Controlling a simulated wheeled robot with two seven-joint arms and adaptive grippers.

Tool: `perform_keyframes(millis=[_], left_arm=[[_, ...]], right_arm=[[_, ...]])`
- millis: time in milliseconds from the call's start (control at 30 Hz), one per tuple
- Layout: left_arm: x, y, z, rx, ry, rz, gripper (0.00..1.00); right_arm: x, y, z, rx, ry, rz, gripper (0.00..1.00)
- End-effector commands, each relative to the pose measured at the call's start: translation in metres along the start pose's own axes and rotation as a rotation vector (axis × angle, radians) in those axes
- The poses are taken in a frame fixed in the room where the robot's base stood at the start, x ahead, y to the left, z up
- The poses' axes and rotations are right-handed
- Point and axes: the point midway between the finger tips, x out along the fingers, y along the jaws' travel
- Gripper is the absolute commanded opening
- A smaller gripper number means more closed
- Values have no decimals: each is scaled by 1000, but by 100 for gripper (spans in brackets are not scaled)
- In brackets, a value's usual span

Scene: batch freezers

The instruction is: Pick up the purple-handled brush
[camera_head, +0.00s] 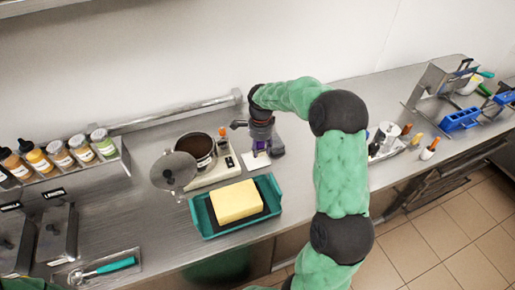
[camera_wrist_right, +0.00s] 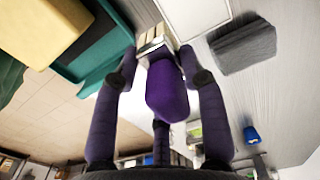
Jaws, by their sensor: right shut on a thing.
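The purple-handled brush shows in the right wrist view (camera_wrist_right: 166,95), with its pale bristle end pointing away from the camera. My right gripper (camera_wrist_right: 158,62) is shut on it, with fingers on both sides of the handle. In the head view the right gripper (camera_head: 263,148) is over the counter behind the butter tray, and only a bit of purple shows between its fingers. I cannot tell whether the brush touches the counter. My left gripper is not in view.
A teal tray (camera_head: 206,222) with a yellow block (camera_head: 238,202) is in front of the gripper. A pot (camera_head: 197,148) on a pale scale (camera_head: 222,168) stands left of it. A grey block (camera_wrist_right: 243,47) shows in the wrist view. Spice bottles (camera_head: 60,153) line the left.

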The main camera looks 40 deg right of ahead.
Motion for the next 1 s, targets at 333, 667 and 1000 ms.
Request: perform_keyframes(millis=[333, 667, 1000], left_arm=[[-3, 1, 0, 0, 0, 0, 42], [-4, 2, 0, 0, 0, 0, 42], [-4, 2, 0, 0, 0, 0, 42]], right_arm=[[-29, 63, 6, 0, 0, 0, 9], [-40, 89, 8, 0, 0, 1, 9], [-40, 90, 8, 0, 0, 1, 9]])
